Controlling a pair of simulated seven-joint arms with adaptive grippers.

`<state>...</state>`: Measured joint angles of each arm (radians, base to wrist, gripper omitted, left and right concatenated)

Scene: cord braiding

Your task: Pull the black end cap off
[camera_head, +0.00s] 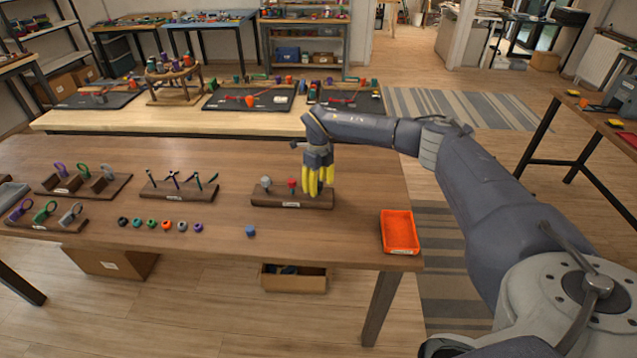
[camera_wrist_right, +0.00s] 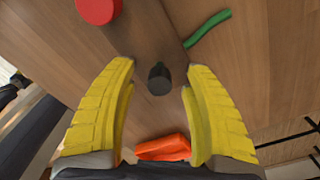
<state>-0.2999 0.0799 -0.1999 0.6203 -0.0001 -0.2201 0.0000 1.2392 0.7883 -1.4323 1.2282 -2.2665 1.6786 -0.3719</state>
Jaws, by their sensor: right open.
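The black end cap (camera_wrist_right: 159,80) is seen from above in the right wrist view, midway between the yellow fingers of my right gripper (camera_wrist_right: 160,85). A gap shows on both sides of it, and neither finger appears to touch it. In the head view my right gripper (camera_head: 318,180) points down over the right end of a dark wooden stand (camera_head: 265,200), and its fingers mostly hide the black cap there. A red cap (camera_head: 292,184) and a grey cap (camera_head: 265,183) stand to its left. The red cap (camera_wrist_right: 97,10) also shows in the wrist view. My left gripper is out of view.
An orange tray (camera_head: 400,232) lies to the right near the table's corner. Small coloured beads (camera_head: 168,224) and a blue piece (camera_head: 250,231) lie along the front. Racks with cords (camera_head: 180,190) and rings (camera_head: 84,184) stand left. A green strip (camera_wrist_right: 207,28) shows near the cap.

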